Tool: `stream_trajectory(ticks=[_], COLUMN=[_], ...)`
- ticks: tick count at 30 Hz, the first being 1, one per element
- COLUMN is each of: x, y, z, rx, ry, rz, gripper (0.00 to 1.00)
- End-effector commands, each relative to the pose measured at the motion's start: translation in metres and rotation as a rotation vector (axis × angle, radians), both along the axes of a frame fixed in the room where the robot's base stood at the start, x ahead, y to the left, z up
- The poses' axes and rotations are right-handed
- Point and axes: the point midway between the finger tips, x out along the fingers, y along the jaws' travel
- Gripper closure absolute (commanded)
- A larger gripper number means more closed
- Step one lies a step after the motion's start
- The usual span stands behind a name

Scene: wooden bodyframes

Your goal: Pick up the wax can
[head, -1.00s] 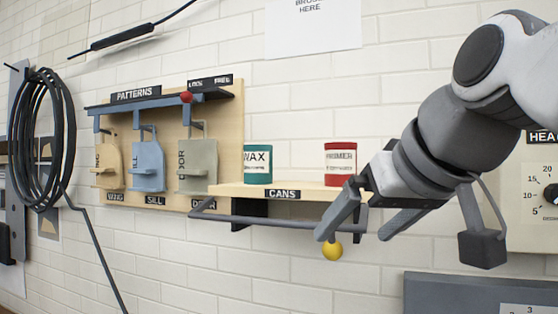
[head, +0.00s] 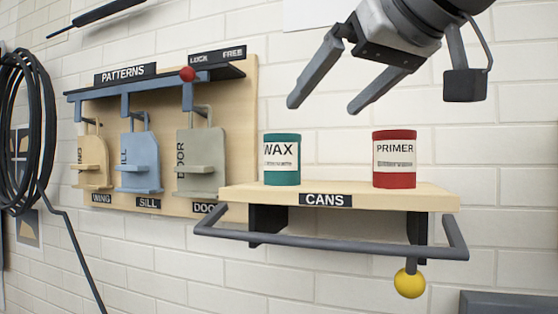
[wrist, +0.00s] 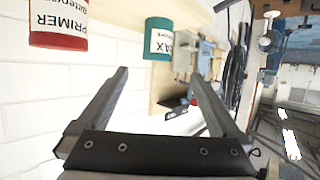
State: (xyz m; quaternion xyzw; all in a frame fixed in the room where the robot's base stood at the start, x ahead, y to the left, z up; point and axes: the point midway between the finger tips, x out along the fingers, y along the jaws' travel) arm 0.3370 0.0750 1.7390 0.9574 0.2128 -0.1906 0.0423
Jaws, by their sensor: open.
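The wax can (head: 282,160) is a teal cylinder with a white WAX label. It stands upright on the left part of the wooden shelf (head: 400,198) marked CANS. The wax can also shows in the wrist view (wrist: 159,40), beyond the space between my fingers. My gripper (head: 320,106) is open and empty. In the head view it hangs above the shelf, up and to the right of the wax can and apart from it. In the wrist view its two fingers (wrist: 158,76) are spread wide.
A red primer can (head: 394,160) stands on the shelf to the right of the wax can. A grey rail (head: 330,245) runs in front of the shelf, with a yellow ball (head: 409,284) below. A pattern board (head: 240,120) with hanging patterns is at the left.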

Motion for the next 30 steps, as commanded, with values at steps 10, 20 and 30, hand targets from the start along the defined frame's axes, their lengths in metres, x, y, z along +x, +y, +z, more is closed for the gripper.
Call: stream_trajectory(ticks=[10,20,30], x=[0.054,0.098,0.13], y=[0.025,0.045,0.054], z=[-0.024,-0.045,-0.06], rx=[-0.002,-0.001,-0.001], ry=[0.005,0.002,0.005], rz=[0.001,0.0,0.0], gripper=[0.0,0.0,0.0])
